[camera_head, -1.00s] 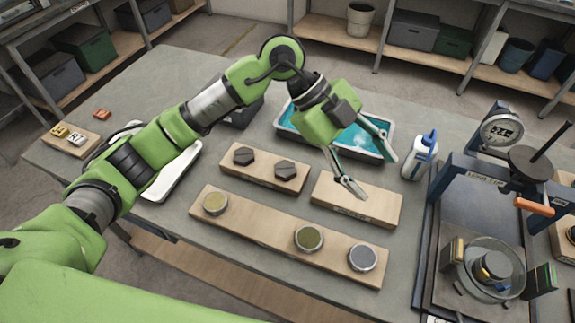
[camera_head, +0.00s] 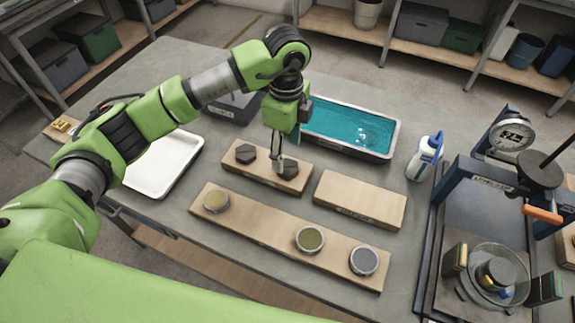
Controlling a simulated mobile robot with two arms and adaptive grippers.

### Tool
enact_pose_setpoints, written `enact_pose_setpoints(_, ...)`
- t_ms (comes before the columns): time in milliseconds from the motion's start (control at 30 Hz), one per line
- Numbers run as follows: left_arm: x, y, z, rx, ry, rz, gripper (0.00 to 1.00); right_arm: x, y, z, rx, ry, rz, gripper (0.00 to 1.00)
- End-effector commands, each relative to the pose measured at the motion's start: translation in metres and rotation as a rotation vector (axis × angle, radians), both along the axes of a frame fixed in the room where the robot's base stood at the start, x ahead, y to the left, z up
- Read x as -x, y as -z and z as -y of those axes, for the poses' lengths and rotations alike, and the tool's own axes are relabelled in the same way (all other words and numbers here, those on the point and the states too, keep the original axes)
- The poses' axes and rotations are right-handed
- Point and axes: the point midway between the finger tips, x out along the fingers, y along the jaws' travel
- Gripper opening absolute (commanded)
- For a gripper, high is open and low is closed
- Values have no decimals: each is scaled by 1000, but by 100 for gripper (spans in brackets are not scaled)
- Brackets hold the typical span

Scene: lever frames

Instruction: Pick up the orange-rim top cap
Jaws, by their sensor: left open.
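Two dark, many-sided caps lie on a small wooden board (camera_head: 235,171) near the table's middle: a left one (camera_head: 245,153) and a right one (camera_head: 289,171). I cannot make out an orange rim on either. My left gripper (camera_head: 277,166) points down, open, just at the left side of the right cap and partly in front of it. I cannot tell whether the fingers touch it. My right gripper is not in view.
A long board (camera_head: 260,226) in front holds three round tins. A bare board (camera_head: 360,200) lies to the right. A teal-filled tray (camera_head: 395,150) is behind, a white tray (camera_head: 160,170) left. A bottle (camera_head: 424,158) and a press frame (camera_head: 455,190) stand right.

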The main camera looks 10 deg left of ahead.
Motion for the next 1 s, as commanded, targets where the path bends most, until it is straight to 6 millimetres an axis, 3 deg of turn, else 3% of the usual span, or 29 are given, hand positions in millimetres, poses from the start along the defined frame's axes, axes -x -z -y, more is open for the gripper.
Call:
enact_pose_setpoints(167, 1, 13, 0, 0, -1, -4, 57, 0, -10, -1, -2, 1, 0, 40)
enact_pose_setpoints(433, -1, 51, 2, 1, 0, -2, 57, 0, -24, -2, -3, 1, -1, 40)
enact_pose_setpoints(700, -1, 56, 2, 1, 1, 0, 57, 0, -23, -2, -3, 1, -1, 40)
enact_pose_setpoints(767, -1, 56, 2, 1, 1, 0, 44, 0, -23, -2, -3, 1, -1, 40)
enact_pose_setpoints(900, -1, 55, 2, 1, 1, 0, 8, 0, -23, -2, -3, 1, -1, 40)
enact_pose_setpoints(1000, -2, 55, 2, 2, 1, 2, 7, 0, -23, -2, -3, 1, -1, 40)
